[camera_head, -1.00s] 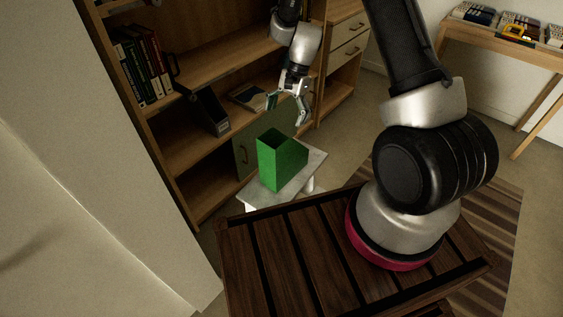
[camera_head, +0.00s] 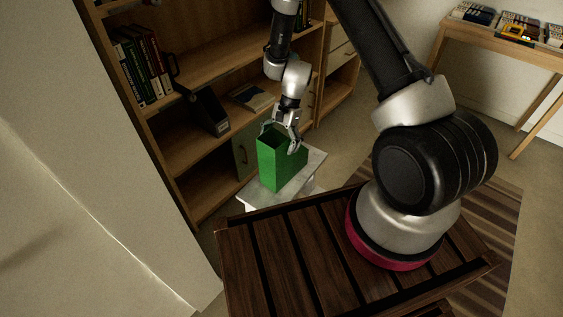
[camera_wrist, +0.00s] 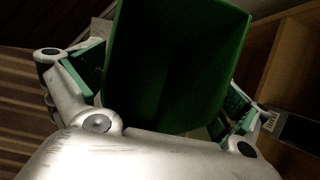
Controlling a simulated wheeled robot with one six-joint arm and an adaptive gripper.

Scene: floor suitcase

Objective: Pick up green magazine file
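The green magazine file (camera_head: 275,165) stands upright on a small white-grey table (camera_head: 258,199) in front of the bookshelf. Its open top faces up. My gripper (camera_head: 281,141) is at the upper part of the file, pointing down, with one finger on each side. In the wrist view the file (camera_wrist: 175,65) lies between the two spread fingers of my gripper (camera_wrist: 165,95). A gap shows beside the left finger, and the right finger is close to the file's side. The fingertips' lower reach is partly hidden.
A wooden bookshelf (camera_head: 195,145) stands behind, with books (camera_head: 140,65) and a dark file (camera_head: 208,111) on its shelves. A slatted dark wood surface (camera_head: 300,255) is in front. A wooden table (camera_head: 500,45) with books stands at the far right.

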